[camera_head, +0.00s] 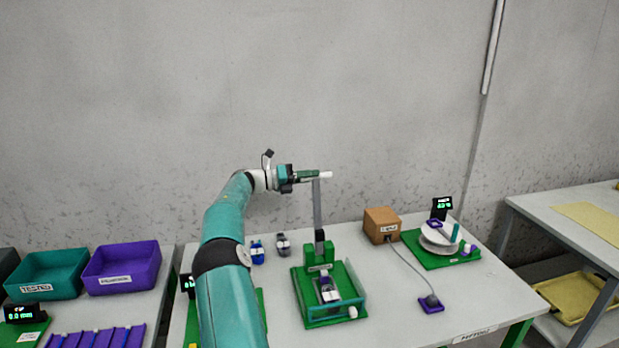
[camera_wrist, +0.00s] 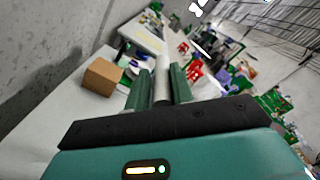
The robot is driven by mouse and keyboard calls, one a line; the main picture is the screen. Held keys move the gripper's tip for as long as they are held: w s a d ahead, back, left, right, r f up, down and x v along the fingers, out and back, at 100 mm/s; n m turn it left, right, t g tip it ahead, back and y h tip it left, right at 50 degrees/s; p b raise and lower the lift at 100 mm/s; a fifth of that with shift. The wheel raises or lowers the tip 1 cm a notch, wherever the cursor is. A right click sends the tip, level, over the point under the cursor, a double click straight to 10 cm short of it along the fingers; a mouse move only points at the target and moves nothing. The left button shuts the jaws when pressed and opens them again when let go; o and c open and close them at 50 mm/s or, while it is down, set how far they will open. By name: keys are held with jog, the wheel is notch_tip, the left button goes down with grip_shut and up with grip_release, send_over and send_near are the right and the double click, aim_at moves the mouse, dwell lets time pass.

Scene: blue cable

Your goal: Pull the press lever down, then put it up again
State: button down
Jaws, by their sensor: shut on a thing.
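The press (camera_head: 318,258) is a green stand on a green base plate in the middle of the table. Its grey lever (camera_head: 317,203) stands nearly upright above it, with a pale handle (camera_head: 326,174) sticking out sideways at the top. My gripper (camera_head: 312,175) reaches in from the left at the lever's top, its green fingers shut on the handle. In the wrist view, the grey round handle (camera_wrist: 162,82) lies between the two green fingers of my gripper (camera_wrist: 157,88). The press foot and the part below it are small and partly hidden.
A brown box (camera_head: 382,225) and a green board with a white reel (camera_head: 438,240) stand right of the press. A cable runs to a purple pad (camera_head: 431,305). Two small items (camera_head: 257,252) lie left of the press. Purple (camera_head: 122,268) and teal bins stand farther left.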

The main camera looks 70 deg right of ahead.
jog(key=shift+f, duration=0.55)
jog(key=c, duration=1.3)
grip_release()
jog(key=shift+r, duration=0.25)
jog(key=v, duration=1.4)
jog(key=shift+s, duration=0.2)
